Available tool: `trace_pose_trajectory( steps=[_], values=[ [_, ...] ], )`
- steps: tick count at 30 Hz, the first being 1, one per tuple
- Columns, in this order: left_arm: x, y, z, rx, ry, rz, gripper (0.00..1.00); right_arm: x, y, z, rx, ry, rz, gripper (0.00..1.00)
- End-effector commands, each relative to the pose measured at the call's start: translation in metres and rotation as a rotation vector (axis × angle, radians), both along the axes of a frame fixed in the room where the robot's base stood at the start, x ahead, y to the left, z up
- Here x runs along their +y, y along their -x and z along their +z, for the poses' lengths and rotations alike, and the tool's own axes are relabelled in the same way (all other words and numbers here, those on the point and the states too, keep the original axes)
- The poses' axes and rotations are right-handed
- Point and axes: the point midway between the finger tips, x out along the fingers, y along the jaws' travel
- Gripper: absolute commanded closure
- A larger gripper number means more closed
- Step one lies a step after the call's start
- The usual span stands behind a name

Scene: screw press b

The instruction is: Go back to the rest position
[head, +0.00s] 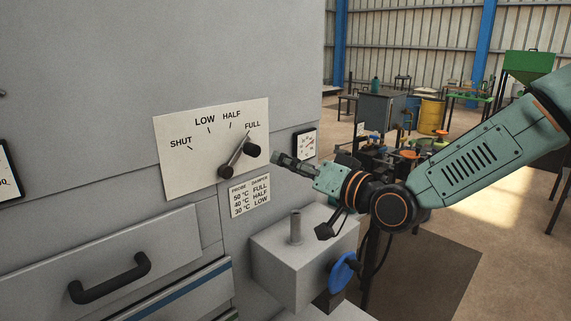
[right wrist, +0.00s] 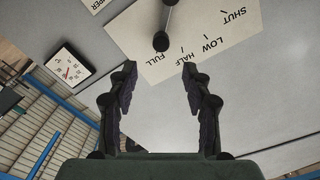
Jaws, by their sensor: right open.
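My right gripper (head: 280,160) is in front of the grey cabinet, just right of the damper lever (head: 238,158). In the right wrist view its two fingers (right wrist: 158,85) stand apart with nothing between them. The lever has a dark knob at each end and points toward FULL on the white dial plate (head: 185,175). In the right wrist view the lever's knob (right wrist: 161,41) is beyond the fingertips, apart from them. My left gripper is not in view.
A grey box (head: 290,255) with an upright post and a blue handwheel (head: 344,272) juts out below my right gripper. A drawer handle (head: 110,278) sticks out at the lower left. A small gauge (head: 305,144) is behind the gripper. Floor and workbenches lie to the right.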

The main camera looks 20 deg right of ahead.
Motion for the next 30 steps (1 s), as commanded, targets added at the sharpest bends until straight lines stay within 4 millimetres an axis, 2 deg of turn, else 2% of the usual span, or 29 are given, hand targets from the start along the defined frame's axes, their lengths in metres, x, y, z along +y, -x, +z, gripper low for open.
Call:
trace_pose_trajectory(
  steps=[8, 12, 13, 15, 20, 24, 26, 30],
  values=[
    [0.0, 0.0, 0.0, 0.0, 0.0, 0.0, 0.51, 0.0, 0.0, -0.001, -0.001, 0.014, 0.0, 0.51],
    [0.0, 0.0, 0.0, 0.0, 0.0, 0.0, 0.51, -0.005, 0.002, -0.019, 0.072, 0.038, -0.052, 0.51],
    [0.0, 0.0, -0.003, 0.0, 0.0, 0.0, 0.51, -0.003, 0.005, -0.034, 0.113, 0.052, -0.062, 0.51],
    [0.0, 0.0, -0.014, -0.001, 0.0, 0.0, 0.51, 0.002, 0.012, -0.079, 0.212, 0.09, -0.075, 0.51],
    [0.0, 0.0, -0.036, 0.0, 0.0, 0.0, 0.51, 0.011, 0.038, -0.176, 0.419, 0.172, -0.086, 0.51],
    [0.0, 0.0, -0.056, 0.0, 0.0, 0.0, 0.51, 0.018, 0.073, -0.262, 0.6, 0.252, -0.082, 0.51],
    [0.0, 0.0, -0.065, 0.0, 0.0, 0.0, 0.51, 0.02, 0.091, -0.297, 0.675, 0.288, -0.077, 0.51],
    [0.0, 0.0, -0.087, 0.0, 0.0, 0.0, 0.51, 0.024, 0.14, -0.375, 0.851, 0.371, -0.059, 0.51]
  ],
)
